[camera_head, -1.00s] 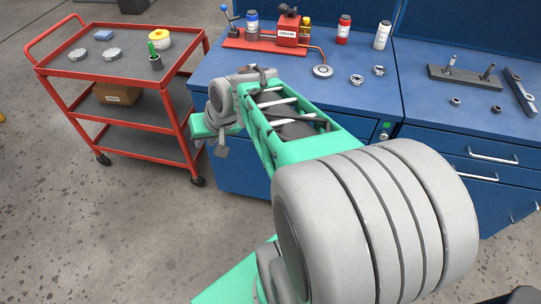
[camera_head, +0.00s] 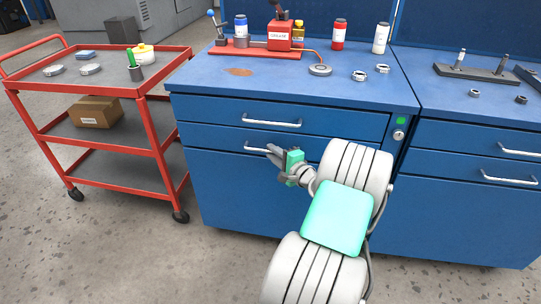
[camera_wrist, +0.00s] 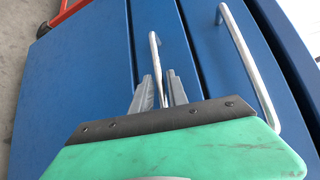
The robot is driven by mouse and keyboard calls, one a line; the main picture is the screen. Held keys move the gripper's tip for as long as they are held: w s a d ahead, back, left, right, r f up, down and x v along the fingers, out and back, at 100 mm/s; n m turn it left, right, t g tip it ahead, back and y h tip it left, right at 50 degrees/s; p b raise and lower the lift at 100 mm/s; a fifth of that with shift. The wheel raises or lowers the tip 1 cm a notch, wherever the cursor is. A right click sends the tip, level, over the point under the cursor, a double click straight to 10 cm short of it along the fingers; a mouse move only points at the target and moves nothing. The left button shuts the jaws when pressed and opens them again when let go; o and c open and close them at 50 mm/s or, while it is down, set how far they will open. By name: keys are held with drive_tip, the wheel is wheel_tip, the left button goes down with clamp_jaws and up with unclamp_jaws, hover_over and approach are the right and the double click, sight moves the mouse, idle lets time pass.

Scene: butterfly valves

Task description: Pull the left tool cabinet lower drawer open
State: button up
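The left tool cabinet (camera_head: 340,200) is blue, with two drawers at its top. Its lower drawer (camera_head: 210,138) looks closed, with its front flush. The lower drawer's silver bar handle (camera_head: 252,149) is partly covered by my gripper (camera_head: 273,151) in the head view. In the wrist view, my gripper (camera_wrist: 160,82) has a finger on each side of that handle (camera_wrist: 154,50). The fingers sit close to the bar, and I cannot tell whether they press on it.
The upper drawer's handle (camera_head: 272,121) is just above, beside my gripper in the wrist view (camera_wrist: 250,65). A red cart (camera_head: 155,140) stands at the left. Another blue cabinet (camera_head: 465,215) adjoins at the right. Bottles and a red grease unit (camera_head: 280,37) stand on the top. Floor in front is clear.

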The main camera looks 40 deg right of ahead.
drive_tip(key=shift+w+d+f, duration=0.1)
drive_tip(key=shift+w, duration=0.65)
drive_tip(key=shift+c, duration=0.3)
clamp_jaws()
idle(0.5)
